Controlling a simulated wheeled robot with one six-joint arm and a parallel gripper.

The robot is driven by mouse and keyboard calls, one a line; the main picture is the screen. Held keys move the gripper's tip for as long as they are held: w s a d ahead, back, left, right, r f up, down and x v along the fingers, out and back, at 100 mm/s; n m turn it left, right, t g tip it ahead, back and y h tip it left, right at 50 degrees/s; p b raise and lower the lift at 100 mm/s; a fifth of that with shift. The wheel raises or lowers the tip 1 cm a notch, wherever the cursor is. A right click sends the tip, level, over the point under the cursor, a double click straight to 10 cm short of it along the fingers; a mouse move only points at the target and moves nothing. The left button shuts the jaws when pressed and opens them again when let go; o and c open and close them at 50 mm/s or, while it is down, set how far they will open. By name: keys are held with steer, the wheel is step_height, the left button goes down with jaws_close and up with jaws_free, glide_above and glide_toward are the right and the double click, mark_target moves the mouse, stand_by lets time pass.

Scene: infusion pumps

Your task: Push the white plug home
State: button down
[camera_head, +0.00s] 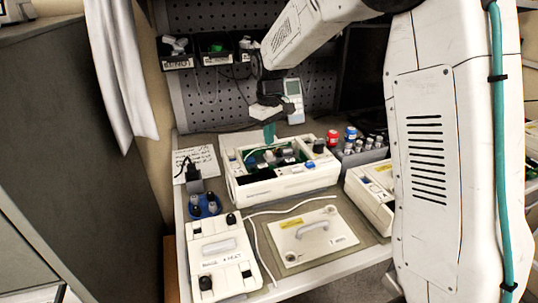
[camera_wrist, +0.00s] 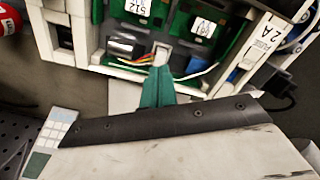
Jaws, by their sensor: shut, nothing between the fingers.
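The white plug (camera_wrist: 161,54) shows in the wrist view inside the open pump, with coloured wires (camera_wrist: 140,60) beside it. My gripper (camera_wrist: 158,70) is shut and empty, its green fingertips right at the plug's near side. I cannot tell whether they touch it or how deep the plug sits. In the head view my gripper (camera_head: 269,140) points down at the rear of the open pump (camera_head: 285,188). The plug cannot be made out there. Green circuit boards (camera_wrist: 200,50) lie around the plug in the wrist view.
A cover plate with a handle (camera_head: 318,245) and a white cable (camera_head: 262,258) lie in front. A closed white unit (camera_head: 222,262) stands front left, another unit (camera_head: 372,190) at right. Red and blue-capped bottles (camera_head: 333,138) stand behind right. A pegboard (camera_head: 225,90) is behind.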

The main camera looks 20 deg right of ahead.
mark_target(269, 152)
step_height(269, 152, up, 4)
steer(key=shift+r, duration=0.2)
stand_by(0.3)
stand_by(0.4)
steer(key=s+d+r+m, duration=0.1)
steer(key=s+r+m, duration=0.1)
steer(key=s, duration=1.7)
steer(key=s+d+r+m+t, duration=0.1)
steer(key=s+d+r+m, duration=0.1)
steer(key=s, duration=1.7)
steer(key=shift+r+m, duration=0.45)
steer(key=shift+m, duration=0.55)
steer(key=shift+s, duration=0.1)
